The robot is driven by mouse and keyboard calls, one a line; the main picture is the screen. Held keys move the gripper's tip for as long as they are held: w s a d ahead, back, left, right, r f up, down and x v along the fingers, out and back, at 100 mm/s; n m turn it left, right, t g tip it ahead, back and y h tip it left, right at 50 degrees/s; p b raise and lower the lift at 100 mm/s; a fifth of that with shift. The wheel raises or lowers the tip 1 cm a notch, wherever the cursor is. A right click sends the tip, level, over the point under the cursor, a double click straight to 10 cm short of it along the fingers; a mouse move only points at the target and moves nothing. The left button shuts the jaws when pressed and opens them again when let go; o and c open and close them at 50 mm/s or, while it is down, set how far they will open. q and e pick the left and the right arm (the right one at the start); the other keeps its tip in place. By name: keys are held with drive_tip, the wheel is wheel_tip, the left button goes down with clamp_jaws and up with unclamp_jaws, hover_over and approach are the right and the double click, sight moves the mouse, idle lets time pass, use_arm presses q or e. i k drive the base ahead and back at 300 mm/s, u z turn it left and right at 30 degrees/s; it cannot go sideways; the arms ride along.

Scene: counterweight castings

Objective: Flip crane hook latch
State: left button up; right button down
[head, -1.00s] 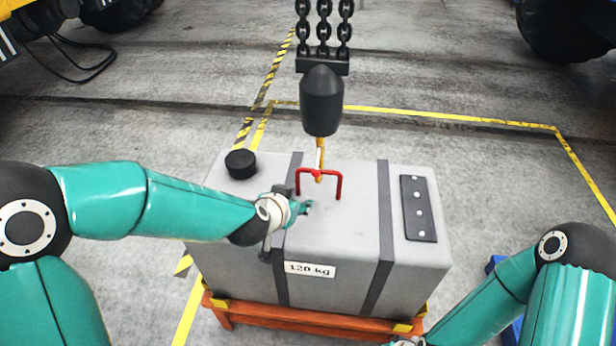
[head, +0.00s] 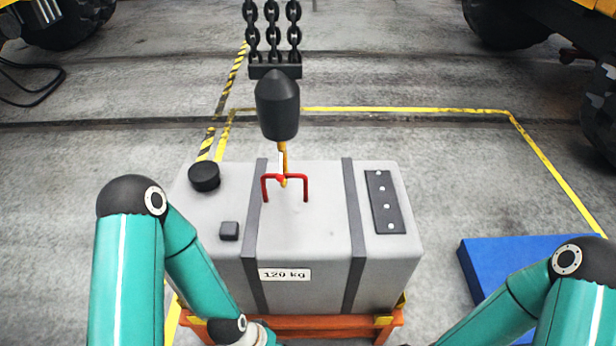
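The yellow crane hook (head: 285,166) hangs under a black rounded hook block (head: 278,106). Its lower end is at the crossbar of the red lifting handle (head: 305,188) on top of the grey counterweight (head: 320,215). A thin pale strip, perhaps the latch (head: 280,160), lies along the hook's left side; I cannot tell whether it is open or closed. My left gripper (head: 264,336) is low at the bottom edge, in front of the counterweight and well away from the hook; its fingers are not clearly visible. My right gripper is below the picture's edge.
The counterweight stands on an orange support (head: 330,325). Its top carries a black round knob (head: 204,177), a small dark block (head: 229,231) and a dark plate (head: 384,203). Chains (head: 271,35) hang above. A blue platform (head: 500,262) is at right. Space around the hook is clear.

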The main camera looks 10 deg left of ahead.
sight(280, 178)
drive_tip(key=u, duration=1.15)
drive_tip(key=i, duration=0.15)
drive_tip(key=z, duration=2.7)
drive_tip(key=k, duration=1.7)
drive_tip(key=u, duration=0.85)
drive_tip(key=i, duration=1)
